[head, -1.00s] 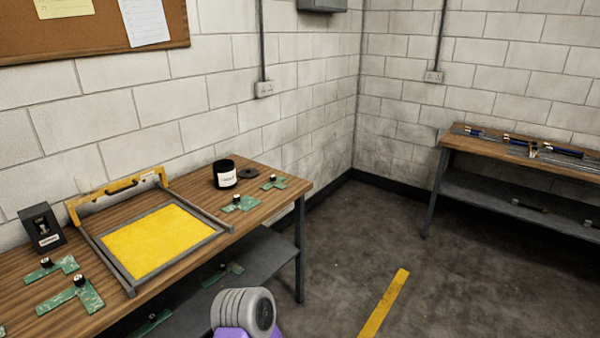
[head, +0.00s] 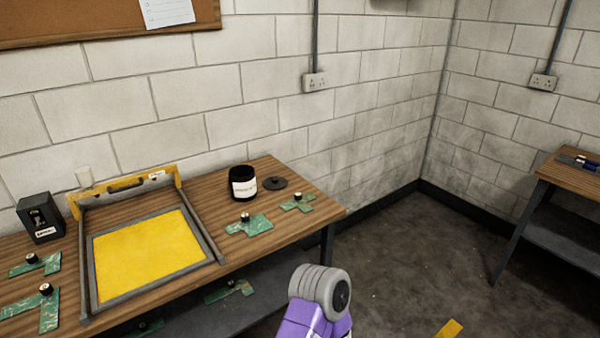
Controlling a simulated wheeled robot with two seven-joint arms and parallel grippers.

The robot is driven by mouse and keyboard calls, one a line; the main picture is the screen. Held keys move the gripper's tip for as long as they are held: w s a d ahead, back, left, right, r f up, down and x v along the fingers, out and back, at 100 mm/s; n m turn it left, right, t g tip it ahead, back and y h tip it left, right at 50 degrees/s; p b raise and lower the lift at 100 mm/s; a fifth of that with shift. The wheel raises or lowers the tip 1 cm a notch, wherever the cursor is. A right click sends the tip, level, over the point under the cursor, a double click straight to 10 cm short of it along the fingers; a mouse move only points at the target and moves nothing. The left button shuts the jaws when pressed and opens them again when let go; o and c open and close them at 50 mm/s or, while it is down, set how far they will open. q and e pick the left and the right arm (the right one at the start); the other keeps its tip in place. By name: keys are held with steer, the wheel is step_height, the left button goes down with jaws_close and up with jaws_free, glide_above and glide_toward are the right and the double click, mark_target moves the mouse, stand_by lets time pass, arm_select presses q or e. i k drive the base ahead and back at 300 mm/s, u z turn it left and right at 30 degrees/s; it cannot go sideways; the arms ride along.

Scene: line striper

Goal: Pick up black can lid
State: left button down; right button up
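The black can lid (head: 275,184) looks like a flat dark disc lying on the wooden bench, just right of the can. The black can (head: 243,182) with a white label stands upright beside it, near the wall. A grey and purple arm part (head: 318,300) of mine shows at the bottom, in front of the bench and well short of the lid. Neither gripper's fingers show in the head view.
A yellow framed screen (head: 150,255) with a yellow bar fills the middle of the bench (head: 235,252). Green L-shaped pieces (head: 250,226) with black knobs lie around it. A black box (head: 40,217) stands at left. A second bench (head: 570,172) is at right.

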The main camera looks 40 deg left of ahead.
mark_target(272, 182)
steer(key=i, duration=2.45)
steer(key=u, duration=2.8)
